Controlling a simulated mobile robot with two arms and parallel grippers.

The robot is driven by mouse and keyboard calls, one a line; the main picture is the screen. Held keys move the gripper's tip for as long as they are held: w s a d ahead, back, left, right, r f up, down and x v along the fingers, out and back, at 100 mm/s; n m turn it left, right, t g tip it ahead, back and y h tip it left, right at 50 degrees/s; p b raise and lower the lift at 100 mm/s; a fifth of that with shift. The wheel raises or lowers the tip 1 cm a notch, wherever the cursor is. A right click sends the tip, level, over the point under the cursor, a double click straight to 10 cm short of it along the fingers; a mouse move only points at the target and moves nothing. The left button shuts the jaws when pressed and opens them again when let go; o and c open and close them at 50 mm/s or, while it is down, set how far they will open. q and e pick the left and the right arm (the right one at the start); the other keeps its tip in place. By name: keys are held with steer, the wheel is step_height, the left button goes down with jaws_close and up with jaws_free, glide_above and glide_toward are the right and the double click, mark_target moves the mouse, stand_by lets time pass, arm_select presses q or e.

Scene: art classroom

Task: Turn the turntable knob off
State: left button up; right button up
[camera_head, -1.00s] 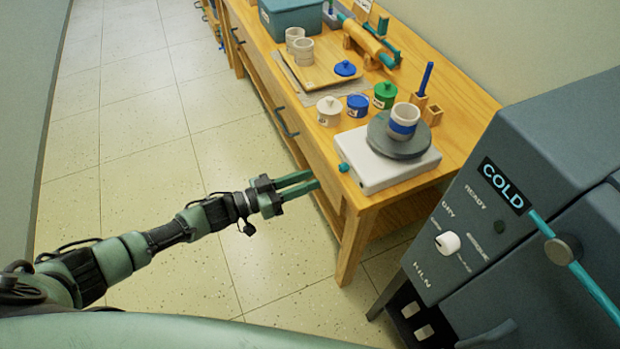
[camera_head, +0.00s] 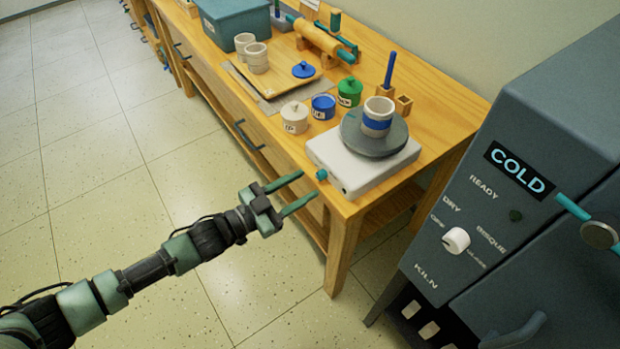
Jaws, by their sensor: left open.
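The turntable is a white box (camera_head: 345,167) with a round grey disc (camera_head: 393,142) on top, at the near end of the wooden table. A small teal knob (camera_head: 321,174) sits on its left front side. A white cup with a blue band (camera_head: 377,117) stands on the disc. My left gripper (camera_head: 298,190) is open and empty, its two green fingers pointing at the turntable. In the picture it is just left of the knob, with a small gap. My right gripper is not in view.
A grey kiln (camera_head: 480,215) with a white dial and a COLD display stands at the right. Lidded jars (camera_head: 323,107), a wooden tray (camera_head: 285,92) with cups, and a teal bin (camera_head: 232,20) stand farther along the table (camera_head: 440,90). The tiled floor at left is clear.

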mark_target(318, 177)
arm_select(q)
steer(key=shift+x, duration=1.25)
steer(key=shift+w+d, duration=0.25)
steer(key=shift+d, duration=0.05)
steer(key=shift+c, duration=0.6)
jaws_close()
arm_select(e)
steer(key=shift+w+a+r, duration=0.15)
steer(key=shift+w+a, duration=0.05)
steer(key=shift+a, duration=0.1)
